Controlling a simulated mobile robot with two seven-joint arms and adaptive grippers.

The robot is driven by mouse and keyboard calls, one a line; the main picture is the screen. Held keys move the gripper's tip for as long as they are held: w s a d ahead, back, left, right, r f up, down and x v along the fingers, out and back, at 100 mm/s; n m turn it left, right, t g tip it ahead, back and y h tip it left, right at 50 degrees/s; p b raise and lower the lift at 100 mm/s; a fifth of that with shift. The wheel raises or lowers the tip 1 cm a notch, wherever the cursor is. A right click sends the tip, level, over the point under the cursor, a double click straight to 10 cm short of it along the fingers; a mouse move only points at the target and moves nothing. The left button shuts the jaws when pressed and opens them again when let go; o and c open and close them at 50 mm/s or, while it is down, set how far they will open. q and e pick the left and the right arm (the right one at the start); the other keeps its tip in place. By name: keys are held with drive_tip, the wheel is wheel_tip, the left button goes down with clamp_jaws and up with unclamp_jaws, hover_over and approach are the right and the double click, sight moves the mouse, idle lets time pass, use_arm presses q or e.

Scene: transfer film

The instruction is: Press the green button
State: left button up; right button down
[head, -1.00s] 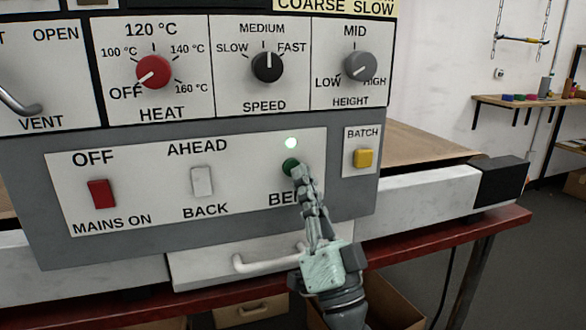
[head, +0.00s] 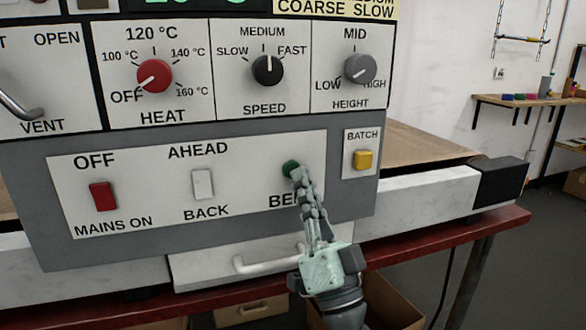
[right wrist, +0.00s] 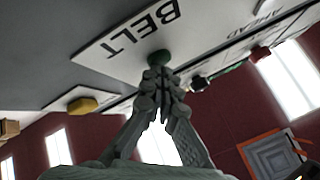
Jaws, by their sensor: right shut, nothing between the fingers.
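The green button (head: 289,168) sits on the white panel above the BELT label, partly covered by my right gripper. My right gripper (head: 299,173) is shut and empty, with its fingertips at the button's lower right edge in the head view. In the right wrist view, the green button (right wrist: 159,56) is right at the closed fingertips (right wrist: 156,76). They look in contact or very nearly so; I cannot tell how far the button is pushed in. My left gripper is not in view.
A yellow BATCH button (head: 364,160) is to the right. A white AHEAD/BACK switch (head: 203,184) and a red mains switch (head: 103,196) are to the left. A drawer handle (head: 268,264) lies below, near my right arm. Knobs, including the black speed knob (head: 267,69), are above.

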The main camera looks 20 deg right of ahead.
drive_tip(key=shift+s, duration=0.1)
drive_tip(key=shift+s+d+p, duration=0.1)
drive_tip(key=shift+s+p, duration=0.35)
drive_tip(key=shift+s, duration=2.5)
